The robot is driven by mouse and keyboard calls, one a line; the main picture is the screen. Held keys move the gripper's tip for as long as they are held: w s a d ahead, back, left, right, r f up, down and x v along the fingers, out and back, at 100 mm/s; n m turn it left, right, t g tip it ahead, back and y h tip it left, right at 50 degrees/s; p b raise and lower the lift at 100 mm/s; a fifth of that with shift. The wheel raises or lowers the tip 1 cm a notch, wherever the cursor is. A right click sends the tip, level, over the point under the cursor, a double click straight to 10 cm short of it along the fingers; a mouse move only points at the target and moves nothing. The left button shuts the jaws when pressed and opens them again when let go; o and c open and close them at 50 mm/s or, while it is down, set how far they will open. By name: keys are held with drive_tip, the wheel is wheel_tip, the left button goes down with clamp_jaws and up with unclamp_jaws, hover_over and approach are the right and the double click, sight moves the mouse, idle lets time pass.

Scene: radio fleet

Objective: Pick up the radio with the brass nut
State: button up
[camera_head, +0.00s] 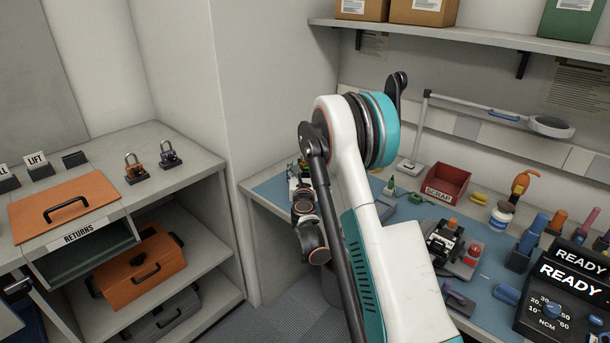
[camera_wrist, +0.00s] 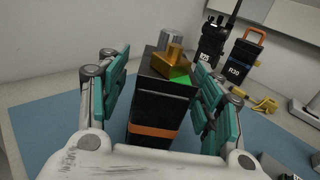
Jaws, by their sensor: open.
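In the wrist view a black radio (camera_wrist: 160,105) with an orange band stands between the teal fingers of my gripper (camera_wrist: 163,80). On its top is a brass-coloured nut (camera_wrist: 170,64), with a grey cylindrical knob behind it and a green patch at the near edge. My gripper is open, with one finger on each side of the radio; I cannot tell whether either touches it. In the head view my arm hides most of this area.
Behind the radio stand a black radio marked R25 (camera_wrist: 210,45) and one marked R30 with an orange top (camera_wrist: 242,58). Yellow pieces (camera_wrist: 265,104) lie to the right. The head view shows a red SCRAP bin (camera_head: 446,184), a magnifier lamp (camera_head: 550,127) and READY boxes (camera_head: 562,298).

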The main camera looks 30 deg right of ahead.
drive_tip(key=shift+s+r, duration=0.1)
drive_tip(key=c, duration=1.4)
drive_tip(key=shift+o, duration=0.2)
